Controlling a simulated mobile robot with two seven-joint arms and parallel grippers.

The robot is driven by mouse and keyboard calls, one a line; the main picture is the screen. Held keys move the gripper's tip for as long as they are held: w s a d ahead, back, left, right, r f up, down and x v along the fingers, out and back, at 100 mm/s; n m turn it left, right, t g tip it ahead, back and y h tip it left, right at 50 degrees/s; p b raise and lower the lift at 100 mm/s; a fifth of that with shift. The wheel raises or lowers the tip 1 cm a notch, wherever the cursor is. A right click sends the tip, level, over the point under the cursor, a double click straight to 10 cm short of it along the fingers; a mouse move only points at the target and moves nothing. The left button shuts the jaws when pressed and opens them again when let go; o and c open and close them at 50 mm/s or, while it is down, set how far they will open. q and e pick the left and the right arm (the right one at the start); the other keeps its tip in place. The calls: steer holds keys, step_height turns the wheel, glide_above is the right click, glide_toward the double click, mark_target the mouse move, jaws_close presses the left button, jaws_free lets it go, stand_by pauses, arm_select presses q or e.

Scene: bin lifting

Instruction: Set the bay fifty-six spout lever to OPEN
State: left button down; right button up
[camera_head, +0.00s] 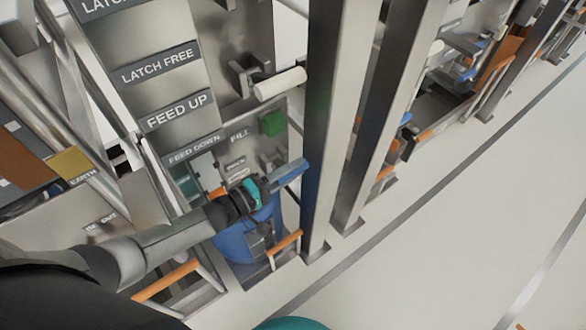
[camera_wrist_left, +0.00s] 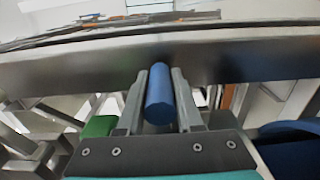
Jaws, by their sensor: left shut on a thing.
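A lever with a blue cylindrical handle (camera_head: 291,171) sticks out from the grey bay panel (camera_head: 225,40). My left gripper (camera_head: 280,178) is shut on this handle. In the left wrist view the blue handle (camera_wrist_left: 159,98) lies between the two grey fingers of the left gripper (camera_wrist_left: 159,78). The fingers hide part of the handle and the lever's root. I cannot read a bay number or an OPEN mark. My right gripper is not in view.
A white-handled lever (camera_head: 280,84) and a green block (camera_head: 272,123) sit above on the panel. A blue bin (camera_head: 237,246) stands below my gripper. A steel post (camera_head: 334,110) stands close right of the handle. The pale floor (camera_head: 450,220) at right is clear.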

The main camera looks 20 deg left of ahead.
arm_select(q)
steer(key=c, duration=0.6)
jaws_free()
steer(key=shift+s+a, duration=0.15)
steer(key=p+v, duration=0.2)
steer(key=v, duration=1.3)
steer(key=shift+r, duration=0.1)
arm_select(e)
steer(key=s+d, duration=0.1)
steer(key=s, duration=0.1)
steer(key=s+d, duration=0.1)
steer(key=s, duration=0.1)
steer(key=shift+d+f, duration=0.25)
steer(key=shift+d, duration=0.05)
